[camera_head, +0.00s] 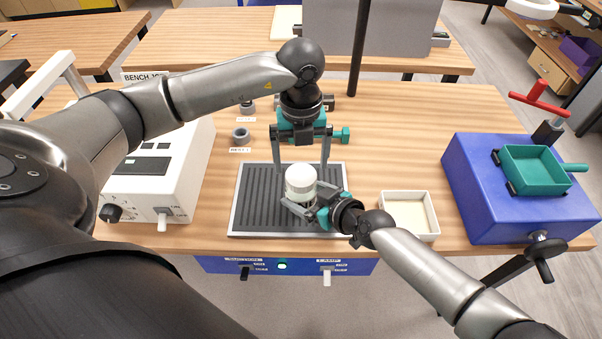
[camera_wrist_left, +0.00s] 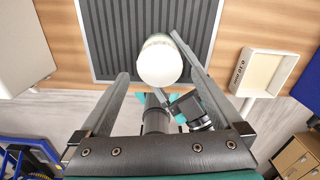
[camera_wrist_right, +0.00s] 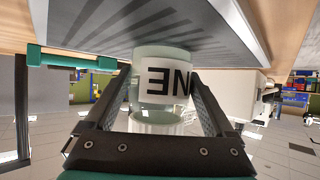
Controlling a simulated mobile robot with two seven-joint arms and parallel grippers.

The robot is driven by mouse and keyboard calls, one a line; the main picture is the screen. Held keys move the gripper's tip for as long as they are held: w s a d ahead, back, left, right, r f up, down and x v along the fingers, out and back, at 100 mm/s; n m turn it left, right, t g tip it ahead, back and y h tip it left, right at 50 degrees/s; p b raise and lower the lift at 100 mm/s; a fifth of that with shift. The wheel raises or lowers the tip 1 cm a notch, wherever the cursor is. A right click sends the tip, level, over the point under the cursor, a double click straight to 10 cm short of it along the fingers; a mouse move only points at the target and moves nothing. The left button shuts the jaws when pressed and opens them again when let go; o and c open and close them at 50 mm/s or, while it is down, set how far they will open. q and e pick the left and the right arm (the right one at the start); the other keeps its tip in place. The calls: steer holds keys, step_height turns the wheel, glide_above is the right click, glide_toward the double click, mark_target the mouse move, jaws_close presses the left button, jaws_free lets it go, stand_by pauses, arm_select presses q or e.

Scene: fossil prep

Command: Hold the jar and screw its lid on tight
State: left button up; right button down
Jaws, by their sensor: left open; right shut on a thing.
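The jar (camera_head: 301,196) is pale and stands upright over the ribbed dark mat (camera_head: 257,205), with a round white lid (camera_head: 300,174) on top. How tightly the lid sits cannot be told. My right gripper (camera_head: 303,199) is shut around the jar's body from the front right; in the right wrist view the jar (camera_wrist_right: 162,82) shows a white label with black letters between the fingers. My left gripper (camera_head: 301,168) points down from above, open, with one finger on each side of the lid. In the left wrist view the lid (camera_wrist_left: 160,64) lies beyond and between the spread fingers.
A shallow cream tray (camera_head: 432,234) lies right of the mat. A blue machine with a teal tray (camera_head: 537,168) stands at the right. A white instrument (camera_head: 150,185) stands at the left. A small grey ring-shaped part (camera_head: 241,135) sits behind the mat.

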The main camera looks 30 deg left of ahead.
mark_target(301, 174)
arm_select(q)
steer(key=shift+f, duration=0.15)
steer(key=shift+f, duration=1.65)
jaws_close()
steer(key=m, duration=0.5)
steer(key=shift+m, duration=0.3)
steer(key=m, duration=0.4)
steer(key=shift+a+m, duration=0.1)
steer(key=shift+m, duration=0.3)
steer(key=shift+c, duration=1.2)
jaws_free()
steer(key=shift+m, duration=0.7)
steer(key=shift+o, duration=1.2)
steer(key=shift+r, duration=3.55)
